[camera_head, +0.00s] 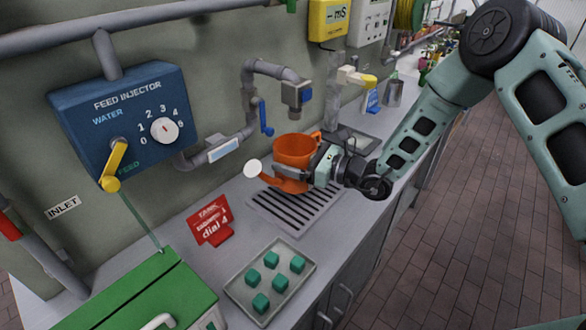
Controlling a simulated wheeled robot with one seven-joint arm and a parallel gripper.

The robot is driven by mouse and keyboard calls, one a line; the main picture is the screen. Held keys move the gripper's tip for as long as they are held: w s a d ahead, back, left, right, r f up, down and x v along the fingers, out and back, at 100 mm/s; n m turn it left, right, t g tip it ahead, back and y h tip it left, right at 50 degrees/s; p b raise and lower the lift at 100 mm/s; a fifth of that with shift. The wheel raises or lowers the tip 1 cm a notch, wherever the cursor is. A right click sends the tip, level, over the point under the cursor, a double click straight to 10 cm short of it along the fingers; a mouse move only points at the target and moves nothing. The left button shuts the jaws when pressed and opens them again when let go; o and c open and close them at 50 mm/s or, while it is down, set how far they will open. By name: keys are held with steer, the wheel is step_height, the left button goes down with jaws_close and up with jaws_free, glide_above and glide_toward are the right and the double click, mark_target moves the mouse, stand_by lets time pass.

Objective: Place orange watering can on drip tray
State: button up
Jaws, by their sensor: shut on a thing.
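An orange watering can (293,150) with a pale round spout rose shows in the head view over the drip tray (290,212). My gripper (322,164) is shut on the can from the right side. The fingers are partly hidden by the can and the wrist. The can's body is roughly upright, with its spout toward the left. The drip tray is a grey slatted grate set on the counter. I cannot tell whether the can's base touches the grate.
A pipe with a tap and blue lever (264,118) stands behind the can. A red sign (210,220) and a tray of teal cubes (240,293) are in front. A green box (140,298) sits at lower left. A feed injector panel (125,115) is on the wall.

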steer(key=shift+f+p, duration=0.35)
steer(key=shift+f, duration=1.75)
steer(key=shift+f, duration=0.15)
steer(key=o, duration=0.7)
steer(key=shift+d+r, duration=0.1)
steer(key=shift+r, duration=0.1)
steer(key=b+v, duration=0.3)
steer(key=v, duration=0.7)
steer(key=shift+s+d+f, duration=0.15)
steer(key=shift+d, duration=0.1)
steer(key=shift+s+d, duration=0.35)
steer(key=shift+d, duration=0.2)
